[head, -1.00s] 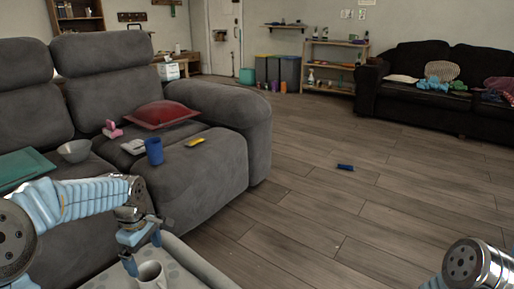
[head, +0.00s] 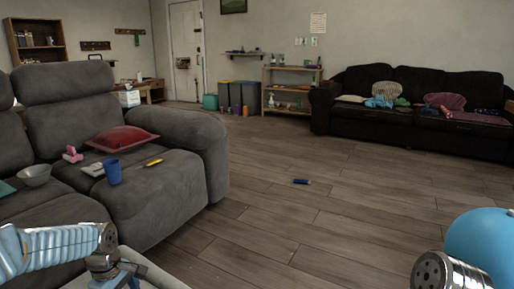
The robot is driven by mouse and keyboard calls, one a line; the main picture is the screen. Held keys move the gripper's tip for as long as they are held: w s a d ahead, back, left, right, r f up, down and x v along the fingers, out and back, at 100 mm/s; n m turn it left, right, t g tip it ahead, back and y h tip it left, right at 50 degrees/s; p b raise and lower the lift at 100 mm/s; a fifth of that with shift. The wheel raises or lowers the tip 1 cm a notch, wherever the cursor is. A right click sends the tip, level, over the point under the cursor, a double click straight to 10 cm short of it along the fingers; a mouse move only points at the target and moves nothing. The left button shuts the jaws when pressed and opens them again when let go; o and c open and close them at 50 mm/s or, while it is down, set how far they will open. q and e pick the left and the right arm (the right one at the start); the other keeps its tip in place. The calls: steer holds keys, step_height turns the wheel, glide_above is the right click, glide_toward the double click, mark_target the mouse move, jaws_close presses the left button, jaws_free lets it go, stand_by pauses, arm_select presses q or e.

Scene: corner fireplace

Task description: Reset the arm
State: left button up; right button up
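My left arm comes in at the lower left, and my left gripper (head: 117,280) is low in the head view, cut by the bottom edge. Its fingers look spread apart, with nothing visible between them. It is over the pale grey surface (head: 160,275) in front of the grey sofa. My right arm shows only as a metal and blue link at the lower right; the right gripper is outside the view.
The grey sofa (head: 165,185) carries a red cushion (head: 122,139), blue cup (head: 113,172), bowl (head: 34,174) and yellow item (head: 154,163). A blue object (head: 301,181) lies on open wooden floor. A black sofa (head: 420,125) and shelf (head: 291,90) stand farther back.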

arm_select(q)
steer(key=s+d+f+m+h+p, duration=0.25)
steer(key=d+f+m+p, duration=0.3)
steer(key=d+f, duration=0.6)
steer(key=s+d+f+m+p, duration=0.2)
steer(key=s+d+m, duration=0.1)
steer(key=s+d, duration=0.3)
steer(key=s+d+f+m+h+p, duration=0.1)
steer(key=s+d+f+m+p, duration=0.1)
steer(key=s+d+m, duration=0.2)
steer(key=s+d, duration=0.2)
steer(key=shift+d+p, duration=0.3)
steer(key=shift+p, duration=0.05)
steer(key=shift+f, duration=0.1)
